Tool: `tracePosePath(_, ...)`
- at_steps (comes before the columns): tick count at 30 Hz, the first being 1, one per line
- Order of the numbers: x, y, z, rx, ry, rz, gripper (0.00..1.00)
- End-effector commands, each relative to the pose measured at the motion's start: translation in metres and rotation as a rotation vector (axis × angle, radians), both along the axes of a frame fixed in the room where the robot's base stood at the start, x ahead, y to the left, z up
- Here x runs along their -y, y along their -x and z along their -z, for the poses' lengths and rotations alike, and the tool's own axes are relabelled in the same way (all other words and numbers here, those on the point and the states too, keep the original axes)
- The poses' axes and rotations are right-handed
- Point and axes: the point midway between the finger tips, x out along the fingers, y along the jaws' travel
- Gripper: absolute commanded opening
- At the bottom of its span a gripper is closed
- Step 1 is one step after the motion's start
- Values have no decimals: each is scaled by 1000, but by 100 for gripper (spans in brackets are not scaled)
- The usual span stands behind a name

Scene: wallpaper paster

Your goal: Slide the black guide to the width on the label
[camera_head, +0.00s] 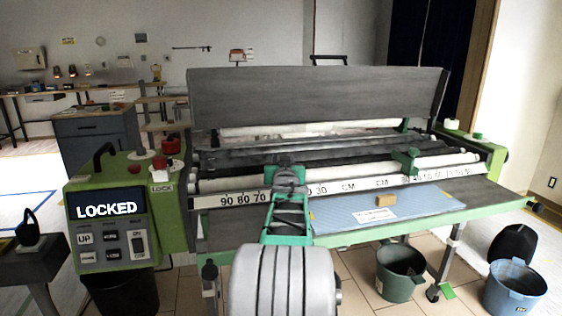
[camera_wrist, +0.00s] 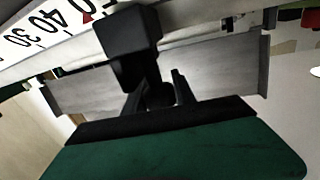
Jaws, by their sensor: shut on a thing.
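The black guide (camera_wrist: 128,45) shows in the wrist view as a block against the white number scale (camera_wrist: 40,40). My gripper (camera_wrist: 160,92) is shut on it. In the head view my gripper (camera_head: 290,172) is at the front rail of the green machine, just right of the 70 on the left scale (camera_head: 232,199), and hides the guide. In the wrist view a red mark shows on the scale left of the guide; the number beside it is partly covered. A white label (camera_head: 375,215) lies on the blue sheet; its print is too small to read.
A green control box (camera_head: 112,215) at left has a screen reading LOCKED. A red knob (camera_head: 170,146) sits above it, by a LOCK tag. A tan block (camera_head: 386,200) lies on the blue sheet (camera_head: 430,205). Buckets (camera_head: 400,275) stand on the floor at right.

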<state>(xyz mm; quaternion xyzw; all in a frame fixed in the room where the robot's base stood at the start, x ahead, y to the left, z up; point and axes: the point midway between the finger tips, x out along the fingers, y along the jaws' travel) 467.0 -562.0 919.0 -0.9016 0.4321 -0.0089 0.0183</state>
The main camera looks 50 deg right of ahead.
Motion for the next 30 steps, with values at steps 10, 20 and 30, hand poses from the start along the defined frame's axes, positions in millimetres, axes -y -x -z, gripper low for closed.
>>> tracePosePath(10,-1,-2,1,-1,0,-2,53)
tracePosePath(20,-10,5,-2,0,1,-2,53)
tracePosePath(30,-57,45,-1,-1,1,-2,53)
